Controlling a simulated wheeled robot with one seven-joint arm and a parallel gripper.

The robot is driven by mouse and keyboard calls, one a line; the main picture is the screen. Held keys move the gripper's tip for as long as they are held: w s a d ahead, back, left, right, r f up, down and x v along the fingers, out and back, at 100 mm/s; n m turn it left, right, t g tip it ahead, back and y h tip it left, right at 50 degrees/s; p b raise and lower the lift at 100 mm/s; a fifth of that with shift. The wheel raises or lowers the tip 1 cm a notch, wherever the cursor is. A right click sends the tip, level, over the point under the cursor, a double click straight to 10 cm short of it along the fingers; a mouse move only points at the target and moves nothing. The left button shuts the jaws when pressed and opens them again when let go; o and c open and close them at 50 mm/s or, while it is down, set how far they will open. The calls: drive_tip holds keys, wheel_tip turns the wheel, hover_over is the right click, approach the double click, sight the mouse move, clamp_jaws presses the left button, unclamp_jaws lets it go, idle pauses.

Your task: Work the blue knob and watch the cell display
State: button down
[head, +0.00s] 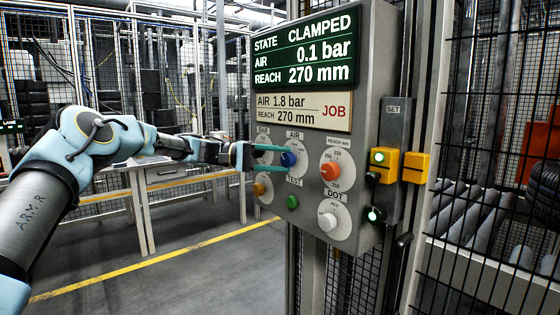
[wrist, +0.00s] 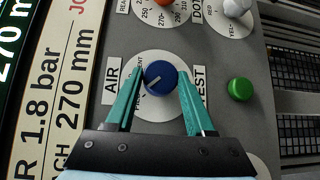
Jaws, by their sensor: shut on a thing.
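The blue knob (head: 289,159) sits on a white dial marked AIR on the grey panel. My gripper (head: 283,161) reaches in from the left with its teal fingers at the knob. In the wrist view the blue knob (wrist: 160,77) stands between the two fingertips, and my gripper is shut on it. The cell display (head: 305,52) reads STATE CLAMPED, AIR 0.1 bar, REACH 270 mm. The job card (head: 303,109) below it reads AIR 1.8 bar, REACH 270 mm.
Around the knob are an orange REACH knob (head: 330,171), a white DOT knob (head: 327,221), a green TEST button (head: 293,202) and a yellow-orange knob (head: 259,189). A SET box (head: 394,125) with yellow parts is at right, beside mesh fencing. A table (head: 165,183) stands behind my arm.

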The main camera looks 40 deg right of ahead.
idle(0.5)
drive_tip(key=shift+c, duration=1.3)
unclamp_jaws()
drive_tip(key=b+v, duration=0.3)
drive_tip(key=v, duration=0.7)
drive_tip(key=shift+w+a, duration=0.25)
drive_tip(key=shift+f, duration=0.1)
drive_tip(key=shift+f, duration=0.1)
